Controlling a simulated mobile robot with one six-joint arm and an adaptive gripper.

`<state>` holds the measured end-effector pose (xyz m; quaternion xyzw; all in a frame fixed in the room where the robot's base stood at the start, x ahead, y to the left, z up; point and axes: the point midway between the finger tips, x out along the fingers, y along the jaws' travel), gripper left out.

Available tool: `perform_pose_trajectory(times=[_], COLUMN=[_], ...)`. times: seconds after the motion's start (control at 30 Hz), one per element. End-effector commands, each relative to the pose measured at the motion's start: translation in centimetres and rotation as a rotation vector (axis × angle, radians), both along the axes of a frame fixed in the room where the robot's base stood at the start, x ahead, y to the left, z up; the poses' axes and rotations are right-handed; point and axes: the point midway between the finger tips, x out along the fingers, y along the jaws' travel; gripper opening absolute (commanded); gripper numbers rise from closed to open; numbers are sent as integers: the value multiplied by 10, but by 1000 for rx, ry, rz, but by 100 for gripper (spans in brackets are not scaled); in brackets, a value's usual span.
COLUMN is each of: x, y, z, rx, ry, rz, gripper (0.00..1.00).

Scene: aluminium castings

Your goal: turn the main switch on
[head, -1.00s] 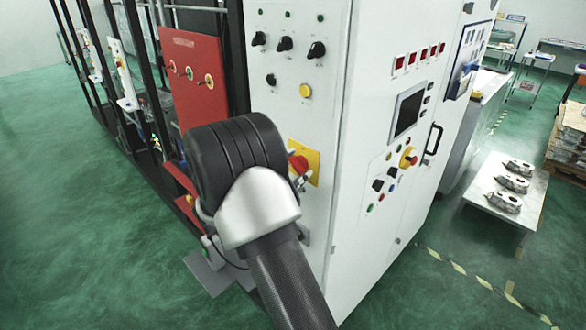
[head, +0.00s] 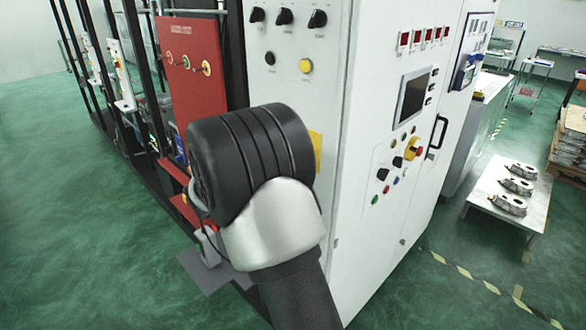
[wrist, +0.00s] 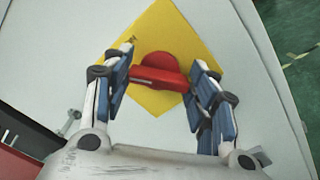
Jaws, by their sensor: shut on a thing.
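The main switch is a red rotary handle (wrist: 158,70) on a yellow diamond plate (wrist: 160,25), seen in the wrist view. The handle looks roughly level across the picture, with a rounded hub above its bar. My gripper (wrist: 165,76) has its blue-padded fingers on either side of the handle and is shut on it. In the head view only the right edge of the yellow plate (head: 316,150) shows on the white cabinet. My arm hides the red handle and the gripper there.
The white cabinet (head: 345,200) carries black knobs (head: 284,16), a yellow button (head: 305,65) and a screen (head: 414,97). Another red knob on yellow (head: 413,150) sits on its right face. A red panel (head: 190,75) stands left. Green floor (head: 80,220) is open at left.

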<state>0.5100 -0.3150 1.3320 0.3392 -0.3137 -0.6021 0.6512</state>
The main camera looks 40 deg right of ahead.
Motion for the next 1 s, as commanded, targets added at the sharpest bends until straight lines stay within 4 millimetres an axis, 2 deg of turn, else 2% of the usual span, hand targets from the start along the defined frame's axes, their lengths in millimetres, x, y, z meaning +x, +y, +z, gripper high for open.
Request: perform_pose_trajectory(times=[0.03,0.5,1.0], x=[0,-1,-1], y=[0,0,0], z=[-8,-8,-3], rx=[2,35,50], ry=[-48,-444,-619], rz=[0,0,-1], gripper=[29,29,29])
